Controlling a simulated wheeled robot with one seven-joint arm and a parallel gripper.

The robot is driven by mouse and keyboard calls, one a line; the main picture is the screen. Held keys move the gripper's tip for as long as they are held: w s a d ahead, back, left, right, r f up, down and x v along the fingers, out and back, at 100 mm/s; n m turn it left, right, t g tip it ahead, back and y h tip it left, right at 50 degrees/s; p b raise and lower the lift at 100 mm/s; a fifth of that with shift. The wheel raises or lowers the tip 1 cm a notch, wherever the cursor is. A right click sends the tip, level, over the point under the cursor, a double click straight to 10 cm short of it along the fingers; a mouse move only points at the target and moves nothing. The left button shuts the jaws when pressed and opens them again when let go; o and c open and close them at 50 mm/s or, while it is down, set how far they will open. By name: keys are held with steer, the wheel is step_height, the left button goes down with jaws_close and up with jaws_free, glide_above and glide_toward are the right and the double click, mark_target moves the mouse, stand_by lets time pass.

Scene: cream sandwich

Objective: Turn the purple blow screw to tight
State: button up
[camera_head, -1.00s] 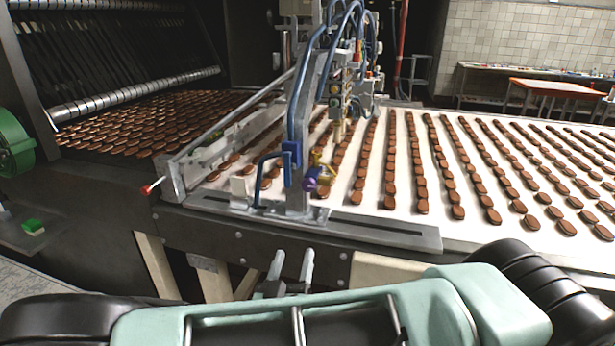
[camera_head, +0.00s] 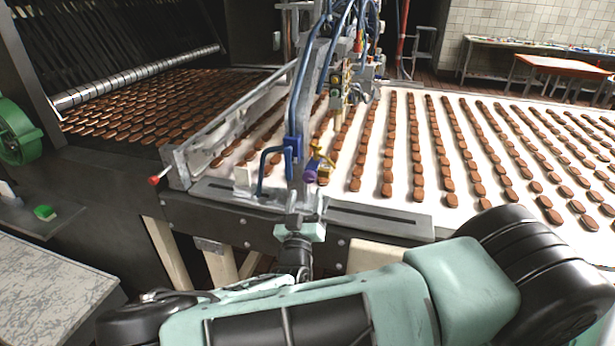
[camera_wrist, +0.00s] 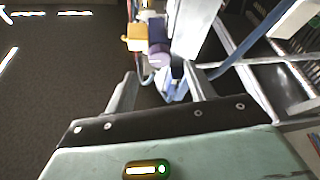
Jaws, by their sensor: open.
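The purple screw (camera_head: 310,176) sits low on the metal post of the machine, beside a brass-yellow fitting (camera_head: 318,156). In the wrist view the purple screw (camera_wrist: 158,48) shows beyond and between my fingers, with the yellow fitting (camera_wrist: 135,38) to its left. My gripper (camera_head: 306,203) is just below the screw in the head view, in front of the post. In the wrist view my gripper (camera_wrist: 160,75) is open, fingers apart. The screw appears ahead of the fingertips; I see no clear contact.
A blue bent handle (camera_head: 270,165) and blue bracket stand close left of the screw. Blue hoses (camera_head: 305,80) run up the post. The white conveyor (camera_head: 400,200) carries rows of brown biscuits behind. A red-tipped lever (camera_head: 155,180) sticks out left.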

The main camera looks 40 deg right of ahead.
mark_target(308, 180)
steer(key=shift+p+x, duration=0.75)
steer(key=shift+x, duration=1.6)
steer(key=c, duration=1)
